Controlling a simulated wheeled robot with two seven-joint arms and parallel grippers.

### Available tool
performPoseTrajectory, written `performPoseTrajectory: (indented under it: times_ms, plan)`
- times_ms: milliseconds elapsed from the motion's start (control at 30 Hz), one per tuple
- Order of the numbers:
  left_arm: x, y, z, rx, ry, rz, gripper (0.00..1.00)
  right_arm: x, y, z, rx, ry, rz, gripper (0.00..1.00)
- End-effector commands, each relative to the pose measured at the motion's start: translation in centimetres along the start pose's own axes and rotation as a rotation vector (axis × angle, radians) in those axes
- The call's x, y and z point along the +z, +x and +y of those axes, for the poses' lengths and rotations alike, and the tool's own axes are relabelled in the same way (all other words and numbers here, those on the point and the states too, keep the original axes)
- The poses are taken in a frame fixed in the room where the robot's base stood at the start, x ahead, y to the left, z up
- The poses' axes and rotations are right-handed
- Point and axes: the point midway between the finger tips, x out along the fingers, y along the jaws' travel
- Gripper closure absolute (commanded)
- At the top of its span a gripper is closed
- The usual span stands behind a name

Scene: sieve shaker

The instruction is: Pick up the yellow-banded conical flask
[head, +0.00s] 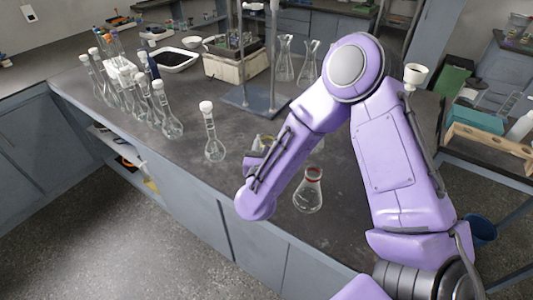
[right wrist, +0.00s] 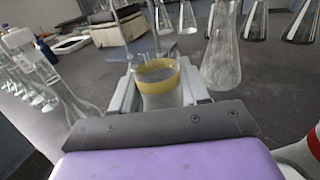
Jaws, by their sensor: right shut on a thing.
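The yellow-banded conical flask (right wrist: 160,98) stands between the two fingers of my right gripper (right wrist: 160,86) in the right wrist view. The fingers press on either side of its neck, around the yellow band, so the gripper is shut on it. I cannot tell whether the flask's base touches the bench. My left gripper is not in view.
A red-banded conical flask (head: 308,194) stands near the bench's front edge. A stoppered volumetric flask (head: 213,140) stands left of my gripper, with several more farther left. A retort stand (head: 246,100) and clear conical flasks (head: 284,62) stand behind.

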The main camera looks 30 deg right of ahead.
Motion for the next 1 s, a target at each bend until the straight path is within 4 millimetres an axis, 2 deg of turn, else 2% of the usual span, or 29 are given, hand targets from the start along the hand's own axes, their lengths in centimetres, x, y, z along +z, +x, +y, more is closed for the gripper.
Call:
performPoseTrajectory:
  times_ms: [200, 367, 433, 667, 800, 1000]
  plan:
    - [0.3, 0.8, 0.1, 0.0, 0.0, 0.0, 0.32, 4.2, -3.4, -1.4, 0.003, 0.003, -0.001, 1.0]
    - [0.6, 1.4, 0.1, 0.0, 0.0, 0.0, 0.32, 5.9, -6.1, -2.6, 0.004, 0.001, 0.0, 1.0]
    - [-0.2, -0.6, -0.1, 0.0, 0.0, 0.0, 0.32, 7.2, -6.7, -2.8, 0.001, -0.008, 0.003, 1.0]
    - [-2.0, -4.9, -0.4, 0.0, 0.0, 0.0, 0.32, 8.3, -8.4, -3.5, 0.004, -0.01, 0.004, 1.0]
    - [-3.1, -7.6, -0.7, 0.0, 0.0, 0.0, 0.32, 9.1, -10.0, -4.2, 0.004, -0.009, 0.004, 1.0]
    - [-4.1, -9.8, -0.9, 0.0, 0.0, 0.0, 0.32, 9.4, -11.9, -5.0, 0.002, -0.006, 0.003, 1.0]
